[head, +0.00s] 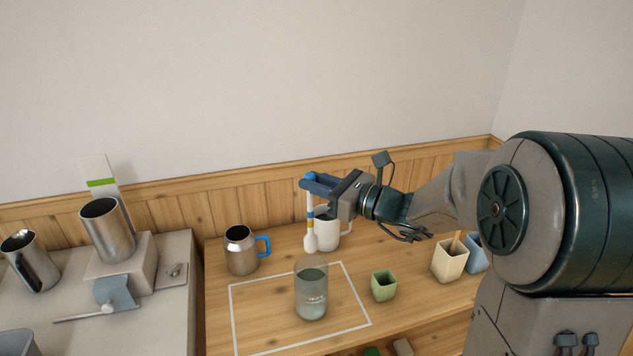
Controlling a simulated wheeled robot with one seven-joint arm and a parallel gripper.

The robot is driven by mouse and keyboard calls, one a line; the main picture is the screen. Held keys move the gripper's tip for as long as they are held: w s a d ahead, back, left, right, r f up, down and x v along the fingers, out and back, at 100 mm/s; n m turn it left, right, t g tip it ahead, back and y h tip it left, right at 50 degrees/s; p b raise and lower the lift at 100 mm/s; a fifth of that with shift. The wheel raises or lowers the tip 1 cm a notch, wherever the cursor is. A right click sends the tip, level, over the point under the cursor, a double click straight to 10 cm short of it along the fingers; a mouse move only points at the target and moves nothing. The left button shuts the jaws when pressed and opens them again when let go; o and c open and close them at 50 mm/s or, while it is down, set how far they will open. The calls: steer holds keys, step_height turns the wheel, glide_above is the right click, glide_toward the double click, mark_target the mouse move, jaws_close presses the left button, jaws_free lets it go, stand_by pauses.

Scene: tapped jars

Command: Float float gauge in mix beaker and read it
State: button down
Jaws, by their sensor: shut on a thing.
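The float gauge (310,228) is a thin upright stem with a blue top, blue and yellow bands and a white bulb at its lower end. My gripper (309,181) is shut on its top and holds it upright. The mix beaker (311,291) is a clear glass standing inside a white outline on the wooden table, with what looks like liquid in it. The bulb shows just above the beaker's rim in the picture, outside the beaker. The gauge's reading is too small to make out.
A white mug (328,233) stands behind the gauge. A steel mug with a blue handle (240,252) stands left, a green cup (384,286) right of the beaker, and a cream cup (450,260) farther right. A tapped steel jar (108,231) stands on the left counter.

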mark_target(311, 239)
steer(key=shift+f+b, duration=8.1)
steer(key=shift+f, duration=1.65)
